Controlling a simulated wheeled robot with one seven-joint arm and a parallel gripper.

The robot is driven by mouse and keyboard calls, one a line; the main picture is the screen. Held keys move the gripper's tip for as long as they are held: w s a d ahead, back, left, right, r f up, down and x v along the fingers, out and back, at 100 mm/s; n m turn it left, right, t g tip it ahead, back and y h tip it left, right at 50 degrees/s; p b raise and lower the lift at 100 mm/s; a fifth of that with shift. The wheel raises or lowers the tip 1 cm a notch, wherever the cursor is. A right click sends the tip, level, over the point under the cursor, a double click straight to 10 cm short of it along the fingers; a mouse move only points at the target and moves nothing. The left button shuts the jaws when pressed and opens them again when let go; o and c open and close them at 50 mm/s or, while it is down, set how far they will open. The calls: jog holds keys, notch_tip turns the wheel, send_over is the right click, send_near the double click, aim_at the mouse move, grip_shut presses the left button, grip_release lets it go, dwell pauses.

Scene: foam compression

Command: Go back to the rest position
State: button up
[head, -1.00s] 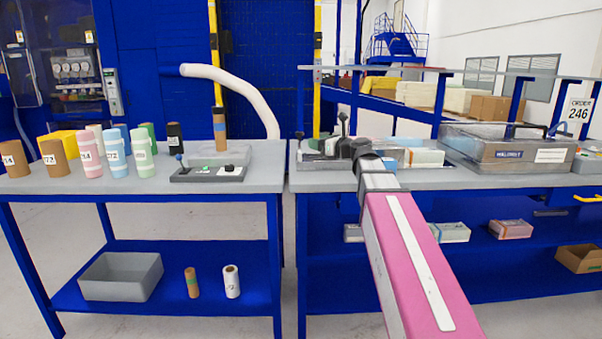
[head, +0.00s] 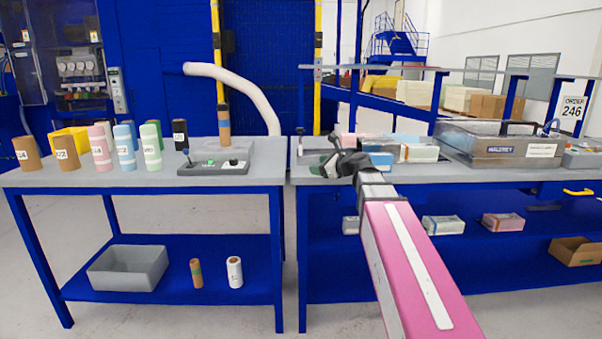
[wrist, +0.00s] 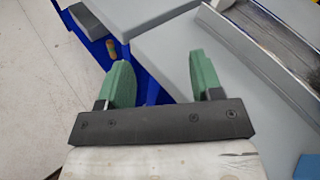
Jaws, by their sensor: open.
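My gripper (head: 325,163) is at the front left part of the right workbench (head: 460,180), at the end of my pink arm. In the wrist view my gripper (wrist: 162,75) has its two green fingers wide apart with nothing between them. Beneath the fingers are grey bench surface and the blue frame, with the floor to the left. In the head view the fingers are small and partly hidden by the wrist. No rest position is marked in view.
Foam blocks in pale colours (head: 418,152) lie just right of my gripper. A large clear-sided machine (head: 500,150) stands further right. The left bench (head: 100,177) holds several coloured rolls and a control box (head: 213,167). A gap separates the benches.

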jog(key=s+d+f+n+g+h, duration=0.15)
jog(key=s+f+n, duration=0.25)
jog(key=f, duration=0.4)
jog(key=s+d+f+n+g+h, duration=0.1)
jog(key=s+f+n+g+h, duration=0.2)
jog(key=f, duration=0.6)
jog(key=s+d+f+n+g+h, duration=0.1)
jog(key=s+d+f+n, duration=0.1)
jog(key=s+f+n, duration=0.45)
jog(key=s+d+f+n+g+h, duration=0.2)
jog(key=s+d+f+n+h, duration=0.1)
jog(key=f, duration=0.4)
jog(key=s+d+f+n+g+h, duration=0.3)
jog(key=s+d+f+n, duration=0.1)
jog(key=s+f+n, duration=0.2)
jog(key=shift+s+d+f, duration=0.25)
jog(key=shift+s+f, duration=0.4)
jog(key=shift+f, duration=0.65)
